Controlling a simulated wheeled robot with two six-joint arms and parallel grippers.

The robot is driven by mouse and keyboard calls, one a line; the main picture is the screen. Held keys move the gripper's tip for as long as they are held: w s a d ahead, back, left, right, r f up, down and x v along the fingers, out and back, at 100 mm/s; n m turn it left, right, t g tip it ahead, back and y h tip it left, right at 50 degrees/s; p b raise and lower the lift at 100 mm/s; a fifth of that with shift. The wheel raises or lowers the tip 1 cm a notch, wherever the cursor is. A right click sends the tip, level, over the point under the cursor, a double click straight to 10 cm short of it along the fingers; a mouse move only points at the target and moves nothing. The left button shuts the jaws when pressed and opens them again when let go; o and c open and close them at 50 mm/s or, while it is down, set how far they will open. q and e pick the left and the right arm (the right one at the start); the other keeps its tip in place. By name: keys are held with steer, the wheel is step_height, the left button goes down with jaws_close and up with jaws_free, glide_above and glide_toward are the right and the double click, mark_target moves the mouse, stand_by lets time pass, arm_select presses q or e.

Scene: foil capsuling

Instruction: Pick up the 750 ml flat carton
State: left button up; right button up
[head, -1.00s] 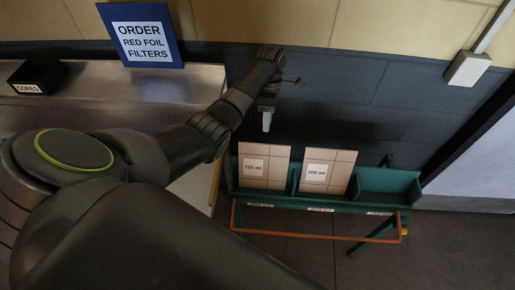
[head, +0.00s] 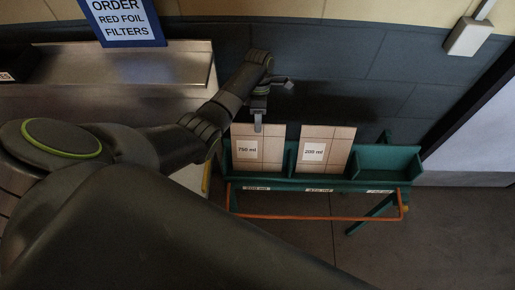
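The 750 ml flat carton (head: 246,150) stands upright in the left compartment of a green rack (head: 330,186). It is a tan panel with a white label. A similar 200 ml carton (head: 326,146) stands in the middle compartment. My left gripper (head: 259,122) is at the top edge of the 750 ml carton, pointing down. My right gripper is not in view.
The rack's right compartment (head: 388,162) looks empty. An orange rail (head: 315,218) runs along the rack's front. A metal counter (head: 130,65) stands at the left with a blue order sign (head: 124,22) reading red foil filters. A dark wall is behind the rack.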

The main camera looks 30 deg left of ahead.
mark_target(258, 136)
arm_select(q)
steer(key=shift+s+d+f, duration=0.15)
steer(key=shift+s+f, duration=0.05)
steer(key=p+x, duration=0.1)
steer(key=x, duration=0.2)
steer(key=shift+s+f, duration=0.15)
steer(key=shift+f, duration=0.25)
steer(key=shift+s+f, duration=0.15)
steer(key=shift+f, duration=0.4)
steer(key=shift+d, duration=0.1)
jaws_close()
